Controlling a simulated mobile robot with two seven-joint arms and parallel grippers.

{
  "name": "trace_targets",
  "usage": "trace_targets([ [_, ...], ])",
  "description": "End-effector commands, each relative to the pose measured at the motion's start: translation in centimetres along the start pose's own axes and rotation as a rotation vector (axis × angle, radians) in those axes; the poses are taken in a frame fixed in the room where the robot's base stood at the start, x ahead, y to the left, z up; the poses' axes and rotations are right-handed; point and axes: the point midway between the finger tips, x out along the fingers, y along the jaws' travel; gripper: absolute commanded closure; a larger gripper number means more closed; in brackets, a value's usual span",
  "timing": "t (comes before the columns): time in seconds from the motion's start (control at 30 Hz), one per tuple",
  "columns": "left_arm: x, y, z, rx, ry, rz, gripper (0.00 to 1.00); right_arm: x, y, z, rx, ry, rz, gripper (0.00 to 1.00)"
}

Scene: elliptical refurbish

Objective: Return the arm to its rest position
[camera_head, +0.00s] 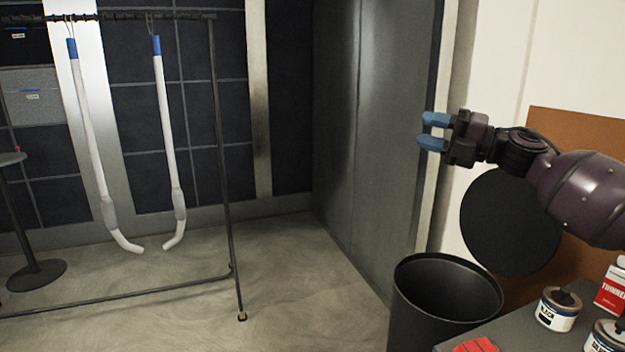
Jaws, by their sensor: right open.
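My right arm comes in from the right edge, held out level above the table and the bin. Its gripper (434,131) points left, with two blue fingers set apart and nothing between them. It is in the air in front of the wall's edge and touches nothing. My left gripper is not in this view.
A black bin (447,288) stands below the right gripper. A grey table (537,333) at lower right holds cans (558,309) and a red-white thinner container (613,288). A rack (224,165) with two white hanging tubes (170,130) stands left. The middle floor is clear.

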Motion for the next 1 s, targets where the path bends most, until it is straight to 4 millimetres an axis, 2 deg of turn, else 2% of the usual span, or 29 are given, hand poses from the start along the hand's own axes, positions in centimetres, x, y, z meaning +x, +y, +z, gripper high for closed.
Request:
trace_targets([
  [0.03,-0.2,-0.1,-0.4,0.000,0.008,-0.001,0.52,0.7,-1.0,-1.3,0.063,-0.043,0.036,0.60],
  [0.13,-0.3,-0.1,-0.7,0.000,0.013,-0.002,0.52,1.2,-3.3,-3.0,0.185,-0.140,0.084,0.60],
  [0.37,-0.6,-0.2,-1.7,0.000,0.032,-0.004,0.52,0.2,-9.2,-7.4,0.474,-0.348,0.139,0.60],
  [0.67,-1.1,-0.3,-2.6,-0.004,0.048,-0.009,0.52,-3.9,-16.5,-14.3,0.835,-0.600,0.140,0.60],
  [1.0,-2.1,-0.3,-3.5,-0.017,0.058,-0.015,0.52,-10.8,-22.9,-23.7,1.200,-0.860,0.113,0.60],
])
